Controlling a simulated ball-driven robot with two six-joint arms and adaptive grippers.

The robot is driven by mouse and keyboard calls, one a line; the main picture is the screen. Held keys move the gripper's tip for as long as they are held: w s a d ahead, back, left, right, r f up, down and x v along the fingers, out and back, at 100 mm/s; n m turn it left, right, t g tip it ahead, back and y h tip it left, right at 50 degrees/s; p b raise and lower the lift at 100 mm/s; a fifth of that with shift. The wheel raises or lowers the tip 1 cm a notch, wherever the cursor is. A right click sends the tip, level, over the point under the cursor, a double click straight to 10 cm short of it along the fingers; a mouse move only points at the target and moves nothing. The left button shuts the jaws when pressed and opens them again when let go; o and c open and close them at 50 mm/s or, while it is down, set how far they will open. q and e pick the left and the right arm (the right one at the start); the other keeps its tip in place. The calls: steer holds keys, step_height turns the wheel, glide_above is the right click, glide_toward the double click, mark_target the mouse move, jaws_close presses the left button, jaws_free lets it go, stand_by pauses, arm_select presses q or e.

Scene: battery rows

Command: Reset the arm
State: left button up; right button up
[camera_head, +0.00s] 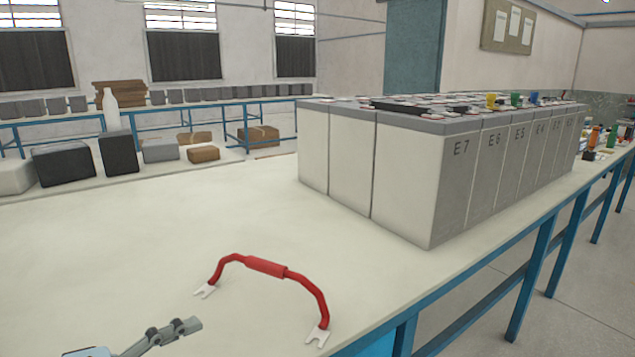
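My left gripper (188,327) shows at the bottom left, low over the cream bench top (150,250). It is seen side-on and small, so I cannot tell whether it is open or shut. No object shows between its fingers. My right gripper is not in view. A red cable (265,266) with pale forked ends lies arched on the bench, to the right of and beyond my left gripper, apart from it.
A block of tall battery cells (400,180), marked E7, E6 and so on, stands on the right of the bench. Dark and grey boxes (118,153) and a white bottle (111,110) stand at the back left. The bench's blue-framed edge runs along the right. The middle is clear.

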arm_select(q)
steer(key=s+f+m+g+y, duration=0.3)
steer(key=s+m+g, duration=0.2)
steer(key=s+m, duration=0.3)
steer(key=s+a+r+m+g+y, duration=0.2)
steer(key=s+a+y, duration=0.5)
steer(key=s+a, duration=0.3)
steer(key=s+a+f+g+b, duration=0.1)
steer(key=s+f, duration=0.1)
steer(key=f, duration=1.3)
steer(key=s+a+f+g+b, duration=0.1)
steer(key=s+f, duration=0.1)
steer(key=f, duration=1.4)
steer(key=s+f+b, duration=0.2)
steer(key=s+f, duration=1.2)
steer(key=s, duration=0.3)
steer(key=shift+s+a+f+g, duration=0.2)
steer(key=shift+f+g, duration=0.1)
steer(key=shift+f, duration=0.1)
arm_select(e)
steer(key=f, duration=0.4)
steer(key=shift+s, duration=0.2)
